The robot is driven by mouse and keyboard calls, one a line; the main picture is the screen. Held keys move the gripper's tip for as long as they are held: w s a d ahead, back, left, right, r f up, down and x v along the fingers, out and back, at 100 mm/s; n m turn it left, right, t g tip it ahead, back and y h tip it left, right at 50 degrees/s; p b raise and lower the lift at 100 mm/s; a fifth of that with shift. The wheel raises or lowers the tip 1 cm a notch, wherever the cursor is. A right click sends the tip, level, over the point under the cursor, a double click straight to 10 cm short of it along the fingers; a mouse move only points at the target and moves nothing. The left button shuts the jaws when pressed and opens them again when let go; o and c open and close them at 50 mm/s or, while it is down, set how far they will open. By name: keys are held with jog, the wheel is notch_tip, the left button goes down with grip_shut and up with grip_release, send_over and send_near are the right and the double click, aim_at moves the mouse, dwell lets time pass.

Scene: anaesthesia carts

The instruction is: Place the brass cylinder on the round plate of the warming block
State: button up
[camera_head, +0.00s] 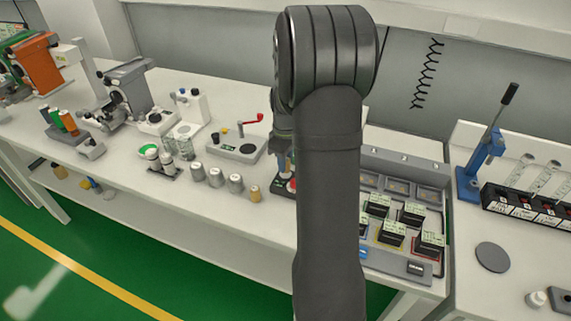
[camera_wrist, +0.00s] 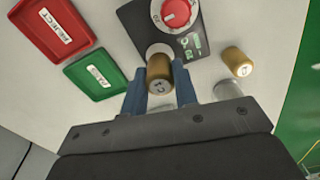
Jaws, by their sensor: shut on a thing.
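My gripper (camera_wrist: 159,80) has its blue fingers shut on a brass cylinder (camera_wrist: 159,71) with a marked grey end, seen in the wrist view. The warming block (camera_wrist: 205,20) is a dark slab with a red dial and green markings. A pale rim of its round plate (camera_wrist: 158,48) shows just beyond the held cylinder, which covers most of it. I cannot tell whether the cylinder touches the plate. In the head view my arm hides most of the gripper and the held cylinder; part of the block (camera_head: 284,188) shows beside the arm.
A second brass cylinder (camera_wrist: 236,60) stands beside the block, near a silver cylinder (camera_wrist: 228,90). Red (camera_wrist: 55,25) and green (camera_wrist: 95,76) labelled trays lie on the other side. In the head view, several silver cylinders (camera_head: 215,178) line the bench's front edge.

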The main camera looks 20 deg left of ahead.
jog(key=shift+f, duration=0.75)
jog(key=shift+f, duration=0.1)
jog(key=o, duration=1)
notch_tip(320, 180, up, 12)
jog(key=shift+r, duration=0.1)
